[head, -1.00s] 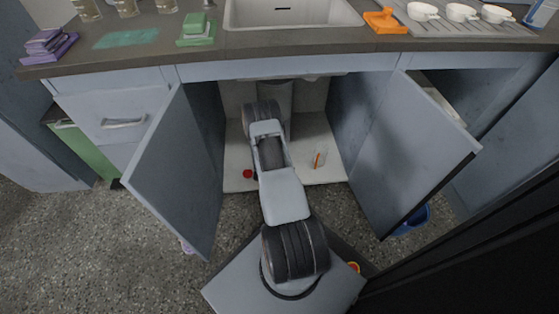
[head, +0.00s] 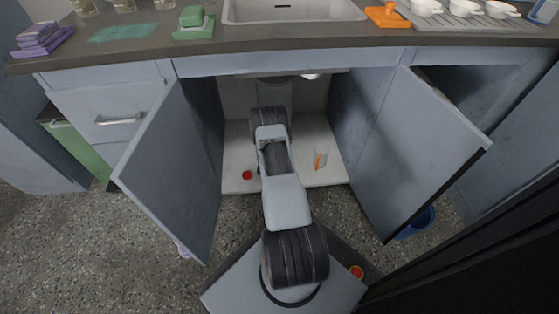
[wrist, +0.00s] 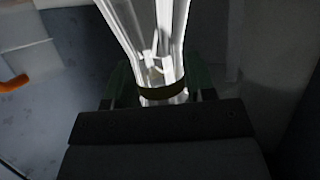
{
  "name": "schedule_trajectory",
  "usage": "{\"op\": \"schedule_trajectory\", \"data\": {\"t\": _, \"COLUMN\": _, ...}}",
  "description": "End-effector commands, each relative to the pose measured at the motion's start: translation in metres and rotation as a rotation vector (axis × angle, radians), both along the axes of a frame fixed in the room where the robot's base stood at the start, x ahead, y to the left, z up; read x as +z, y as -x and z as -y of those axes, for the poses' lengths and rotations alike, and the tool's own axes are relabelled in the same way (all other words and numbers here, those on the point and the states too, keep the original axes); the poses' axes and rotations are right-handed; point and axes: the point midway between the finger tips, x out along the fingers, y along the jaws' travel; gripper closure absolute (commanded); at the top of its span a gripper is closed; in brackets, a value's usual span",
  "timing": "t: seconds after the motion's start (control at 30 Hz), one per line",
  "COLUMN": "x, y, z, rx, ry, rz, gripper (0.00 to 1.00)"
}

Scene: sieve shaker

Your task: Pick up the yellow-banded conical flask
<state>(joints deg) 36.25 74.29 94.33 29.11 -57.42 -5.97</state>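The yellow-banded conical flask (wrist: 150,45) is clear glass and fills the upper middle of the wrist view. A dark olive-yellow band (wrist: 163,91) rings its narrow part. The fingers of my gripper (wrist: 162,85) show as dull green shapes on both sides of this narrow part, close to the glass. Dim light hides whether they touch it. In the head view my arm reaches into the open cabinet under the sink, and it hides the gripper and this flask.
Open cabinet doors flank my arm, left (head: 170,170) and right (head: 423,155). On the cabinet floor (head: 235,152) are a small red thing (head: 247,175) and a clear vessel with an orange part (head: 320,160). The counter edge (head: 290,45) overhangs the opening. A blue bucket (head: 416,222) stands right.

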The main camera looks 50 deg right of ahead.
Motion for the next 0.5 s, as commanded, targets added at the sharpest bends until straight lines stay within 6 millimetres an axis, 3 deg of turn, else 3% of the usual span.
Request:
{"op": "schedule_trajectory", "data": {"t": 0.07, "x": -0.0001, "y": 0.0001, "z": -0.0001, "rx": 0.000, "ry": 0.000, "rz": 0.000, "gripper": 0.58}}
{"op": "schedule_trajectory", "data": {"t": 0.5, "x": -0.0001, "y": 0.0002, "z": -0.0001, "rx": 0.000, "ry": 0.000, "rz": 0.000, "gripper": 1.00}}
